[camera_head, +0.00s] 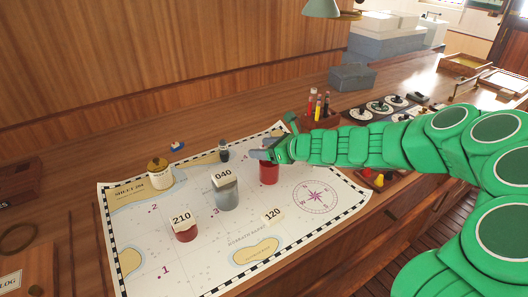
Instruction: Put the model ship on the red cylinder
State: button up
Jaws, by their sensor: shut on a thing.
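A red cylinder (269,174) stands upright on the chart, near its back right part. My gripper (261,153) is at the top of this cylinder, grey fingers pointing left, and appears shut on it; the fingers and hand hide its top. A shorter red cylinder (186,234) stands at the front left under a card marked 210 (181,219). A small blue-and-white object (177,147) behind the chart may be the model ship; it is too small to be sure. It is well left of my gripper, apart from it.
A grey cylinder (227,197) bears a card marked 040 (223,175). A card marked 120 (273,215) lies on the chart (190,263). A brass-topped white pot (159,174) and a dark bottle-like object (224,153) stand toward the back. A rack of coloured tubes (318,107) stands behind my arm.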

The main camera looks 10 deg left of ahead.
jog(key=shift+f, duration=0.7)
jog(key=shift+f, duration=0.1)
jog(key=o, duration=1)
jog(key=shift+o, duration=0.2)
jog(key=v, duration=1.2)
